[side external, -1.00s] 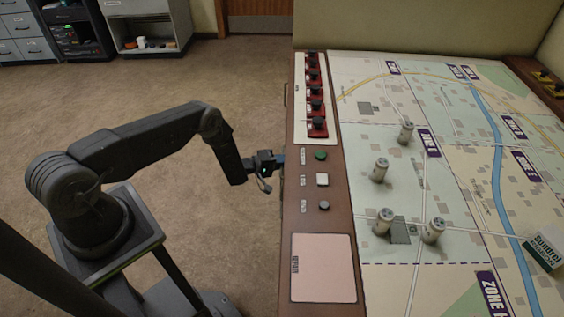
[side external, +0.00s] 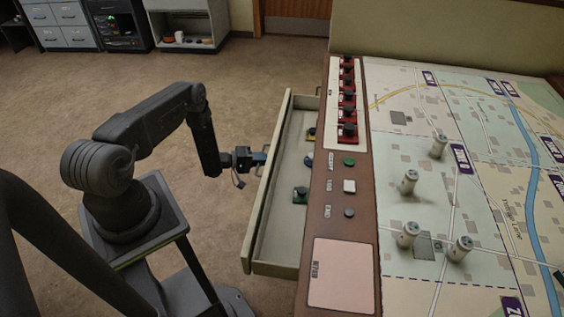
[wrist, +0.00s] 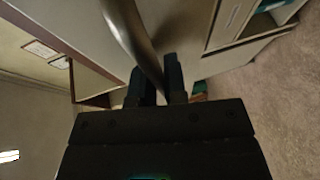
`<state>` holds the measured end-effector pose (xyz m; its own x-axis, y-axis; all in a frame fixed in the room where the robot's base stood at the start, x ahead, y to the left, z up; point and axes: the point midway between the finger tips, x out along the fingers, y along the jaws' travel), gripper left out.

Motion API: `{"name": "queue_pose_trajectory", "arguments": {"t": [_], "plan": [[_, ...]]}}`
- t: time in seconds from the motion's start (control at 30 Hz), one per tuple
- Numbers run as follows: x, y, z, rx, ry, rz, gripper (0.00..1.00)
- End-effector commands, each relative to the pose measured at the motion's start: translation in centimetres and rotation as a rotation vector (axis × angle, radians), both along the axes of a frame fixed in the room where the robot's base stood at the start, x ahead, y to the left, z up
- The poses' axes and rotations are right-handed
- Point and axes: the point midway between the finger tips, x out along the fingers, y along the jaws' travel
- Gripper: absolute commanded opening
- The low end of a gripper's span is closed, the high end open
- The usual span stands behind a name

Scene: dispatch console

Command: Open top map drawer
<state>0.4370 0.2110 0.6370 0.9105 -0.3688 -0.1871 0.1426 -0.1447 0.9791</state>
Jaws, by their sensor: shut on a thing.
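The top map drawer (side external: 275,235) stands pulled out from the left side of the console (side external: 345,225), its pale inside showing. Its front panel (side external: 270,185) faces my arm. My gripper (side external: 262,158) is at the outer face of that panel, about midway along it. In the wrist view, my gripper (wrist: 157,85) has its two dark fingers shut on the curved metal handle (wrist: 128,28). In the side view the handle is too small to tell from the gripper.
The console top carries red switches (side external: 348,100), buttons and a map (side external: 430,110) with several pale cylinders. Open floor (side external: 200,75) lies left of the drawer.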

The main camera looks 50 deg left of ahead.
Motion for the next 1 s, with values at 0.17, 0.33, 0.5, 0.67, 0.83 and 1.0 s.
{"name": "queue_pose_trajectory", "arguments": {"t": [0.17,0.33,0.5,0.67,0.83,1.0], "plan": [[-3.5,3.6,0.0,0.000,-0.002,0.010,0.00],[-6.0,6.1,0.0,0.000,-0.002,0.007,0.00],[-7.8,7.9,0.0,0.000,-0.002,0.006,0.00],[-8.7,8.7,0.0,0.000,-0.001,0.002,0.00],[-9.0,9.1,0.0,0.000,-0.001,0.002,0.00],[-9.0,9.2,0.0,0.000,0.000,0.002,0.00]]}}
